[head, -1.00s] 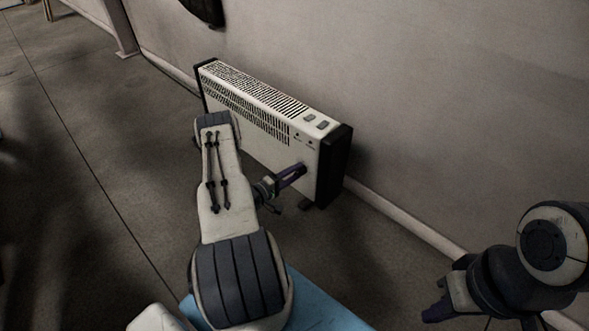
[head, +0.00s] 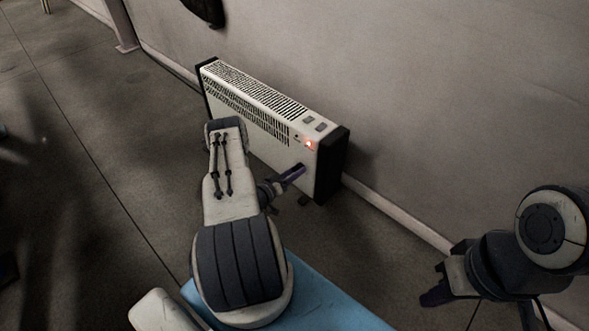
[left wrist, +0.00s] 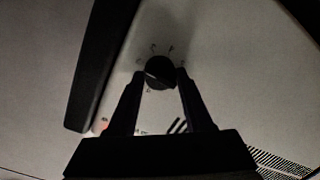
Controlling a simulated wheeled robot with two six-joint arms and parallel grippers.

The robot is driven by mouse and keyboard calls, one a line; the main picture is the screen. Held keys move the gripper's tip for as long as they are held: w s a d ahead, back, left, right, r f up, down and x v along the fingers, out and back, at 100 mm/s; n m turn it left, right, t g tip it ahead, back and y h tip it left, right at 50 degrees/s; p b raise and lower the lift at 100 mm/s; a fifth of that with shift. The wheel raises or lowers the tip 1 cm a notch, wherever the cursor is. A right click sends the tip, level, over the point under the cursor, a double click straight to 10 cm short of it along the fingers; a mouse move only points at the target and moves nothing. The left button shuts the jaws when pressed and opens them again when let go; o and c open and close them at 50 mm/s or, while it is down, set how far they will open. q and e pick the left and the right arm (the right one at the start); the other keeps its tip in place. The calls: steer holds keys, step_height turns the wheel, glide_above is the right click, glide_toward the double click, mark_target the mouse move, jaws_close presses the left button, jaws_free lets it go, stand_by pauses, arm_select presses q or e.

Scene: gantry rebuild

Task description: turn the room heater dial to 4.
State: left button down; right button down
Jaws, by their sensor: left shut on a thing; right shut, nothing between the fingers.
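The room heater (head: 262,118) is a white panel heater with black ends, standing on the floor against the wall. A red light (head: 309,144) glows on its front near the right end. My left gripper (head: 298,171) is at the lower right of the heater's front and hides the dial in the head view. In the left wrist view, the dark round dial (left wrist: 160,70) sits between the fingertips of my left gripper (left wrist: 160,82), which is shut on it. Marks surround the dial, too small and dark to read. My right gripper (head: 437,296) is shut and empty, away from the heater.
Two grey switches (head: 314,124) are on the heater's top right. The wall (head: 440,120) runs behind the heater, with a pipe or skirting (head: 400,215) along its foot.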

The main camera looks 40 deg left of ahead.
arm_select(q)
steer(key=shift+d+f+m+t+y+p, duration=0.2)
steer(key=shift+m+p, duration=0.7)
steer(key=shift+m, duration=1.8)
steer(key=shift+r+m+t+y+p, duration=0.1)
steer(key=shift+m+t+y+p, duration=0.55)
steer(key=shift+m, duration=2.05)
steer(key=shift+d+f+m+g+y+p, duration=0.15)
steer(key=shift+m+p, duration=1.05)
steer(key=shift+m, duration=1.5)
steer(key=shift+c, duration=1.6)
jaws_free()
steer(key=shift+r, duration=0.1)
